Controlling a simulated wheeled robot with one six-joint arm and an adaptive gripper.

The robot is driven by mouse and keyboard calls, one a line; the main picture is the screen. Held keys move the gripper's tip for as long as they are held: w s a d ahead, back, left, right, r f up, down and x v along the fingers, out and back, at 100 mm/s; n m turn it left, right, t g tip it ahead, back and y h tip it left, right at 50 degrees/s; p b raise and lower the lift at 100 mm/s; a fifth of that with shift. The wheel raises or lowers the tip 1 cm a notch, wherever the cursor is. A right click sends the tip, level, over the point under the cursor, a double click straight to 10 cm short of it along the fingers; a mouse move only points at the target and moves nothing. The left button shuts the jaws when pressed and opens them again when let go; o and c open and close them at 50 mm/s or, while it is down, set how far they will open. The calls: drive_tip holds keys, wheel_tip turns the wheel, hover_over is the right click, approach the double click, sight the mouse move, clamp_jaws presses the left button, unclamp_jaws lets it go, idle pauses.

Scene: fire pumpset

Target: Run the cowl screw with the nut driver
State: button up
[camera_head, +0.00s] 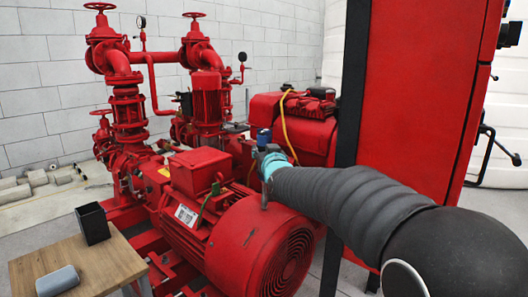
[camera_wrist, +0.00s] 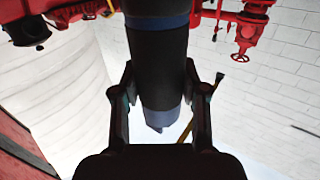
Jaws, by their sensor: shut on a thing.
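My gripper (camera_head: 266,160) is above the red motor's round fan cowl (camera_head: 235,238). In the wrist view my gripper (camera_wrist: 160,85) is shut on the nut driver (camera_wrist: 165,55), a dark thick handle with a blue band between the two fingers. In the head view the nut driver's blue handle (camera_head: 264,137) shows above the gripper, and a thin shaft points down toward the top of the cowl. The cowl screw cannot be made out, and whether the driver's tip touches anything is not clear.
A wooden table (camera_head: 105,262) at lower left holds a black open box (camera_head: 93,224) and a grey case (camera_head: 57,281). Red pump pipes and valves (camera_head: 125,105) stand behind the motor.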

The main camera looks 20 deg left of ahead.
sight(266, 137)
drive_tip(key=shift+f+b, duration=0.75)
drive_tip(key=shift+b, duration=0.15)
idle(0.5)
drive_tip(key=shift+r, duration=0.1)
idle(0.8)
drive_tip(key=shift+r+p, duration=1.6)
drive_tip(key=shift+r, duration=1.45)
